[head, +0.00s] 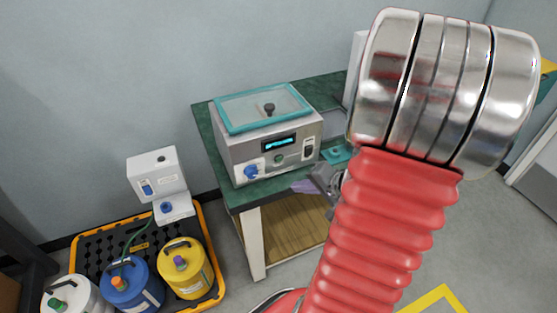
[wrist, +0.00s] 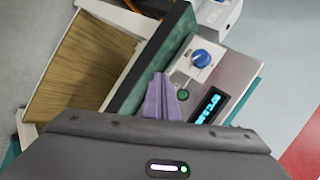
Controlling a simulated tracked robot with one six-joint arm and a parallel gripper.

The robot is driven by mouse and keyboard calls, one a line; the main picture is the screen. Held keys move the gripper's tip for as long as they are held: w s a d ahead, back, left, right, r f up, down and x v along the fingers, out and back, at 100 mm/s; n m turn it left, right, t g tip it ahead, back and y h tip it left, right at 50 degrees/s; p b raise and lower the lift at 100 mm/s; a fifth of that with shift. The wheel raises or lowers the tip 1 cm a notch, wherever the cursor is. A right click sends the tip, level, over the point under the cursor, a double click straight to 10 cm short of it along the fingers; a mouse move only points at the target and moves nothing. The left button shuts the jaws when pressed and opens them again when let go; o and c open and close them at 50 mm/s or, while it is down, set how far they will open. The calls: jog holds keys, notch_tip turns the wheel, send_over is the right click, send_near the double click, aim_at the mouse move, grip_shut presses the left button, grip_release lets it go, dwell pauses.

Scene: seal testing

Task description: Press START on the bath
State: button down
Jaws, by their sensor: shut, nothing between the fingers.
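The bath (head: 228,153) is a steel box with a teal-rimmed lid, standing on a green-topped bench. Its front panel carries a blue knob (head: 251,171), a lit display (head: 280,143) and a round green button (head: 279,158); no START label is legible. My gripper (head: 296,186) has purple fingers, shut and empty, in front of the panel and low to its right. In the wrist view, the fingers (wrist: 160,78) show just left of the green button (wrist: 182,94), with the knob (wrist: 201,58) beyond and the display (wrist: 209,105) to the right. Contact with the button is not visible.
A black switch (head: 308,152) sits on the panel's right side. The bench top (head: 215,130) is dark green. Left of it, a yellow-edged tray (head: 95,245) holds several cans and a white dispenser (head: 157,173). My red arm hides the bench's right part.

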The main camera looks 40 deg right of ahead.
jog(key=shift+w, duration=0.1)
jog(key=w+d, duration=0.2)
jog(key=w, duration=0.6)
jog(key=shift+d, duration=0.2)
jog(key=shift+w, duration=0.2)
dwell(1.9)
jog(key=shift+w+d, duration=0.15)
jog(key=shift+w, duration=0.1)
jog(key=shift+w, duration=0.35)
dwell(0.9)
jog(key=shift+s, duration=0.75)
jog(key=shift+s+a, duration=0.3)
jog(key=shift+s, duration=0.5)
jog(key=shift+s+a, duration=0.25)
jog(key=shift+s, duration=0.55)
jog(key=shift+s+a, duration=0.3)
jog(key=shift+s, duration=0.5)
